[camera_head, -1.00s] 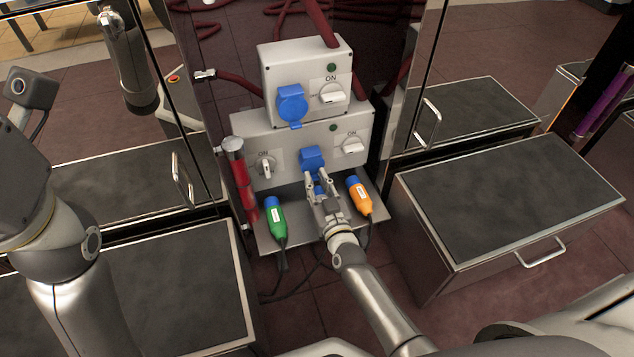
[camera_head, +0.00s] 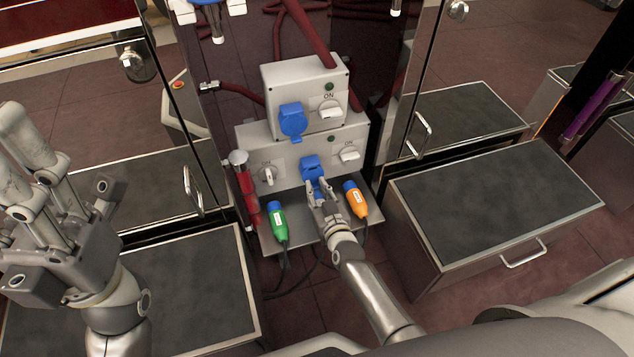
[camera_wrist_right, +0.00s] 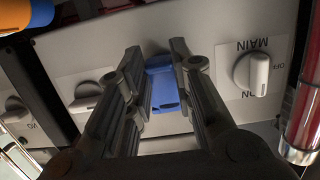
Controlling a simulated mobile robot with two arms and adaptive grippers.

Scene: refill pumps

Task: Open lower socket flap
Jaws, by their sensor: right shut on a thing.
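The lower socket box (camera_head: 290,150) is light grey with a blue socket (camera_head: 310,163) low in its middle. My right gripper (camera_head: 318,184) is directly in front of this socket. In the right wrist view the blue flap (camera_wrist_right: 164,88) lies between the gripper's two dark fingers, which are shut on it; the fingers hide its edges. I cannot tell how far the flap is tilted. The upper box has its own blue socket cover (camera_head: 292,121). My left gripper (camera_head: 20,150) is at the left edge with its fingers apart and empty, far from the sockets.
A green plug (camera_head: 278,222) and an orange plug (camera_head: 355,199) rest on the grey shelf (camera_head: 300,243) on either side of my right gripper. White rotary switches (camera_head: 350,153) flank the lower socket. A red cylinder (camera_head: 246,190) stands at the box's left.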

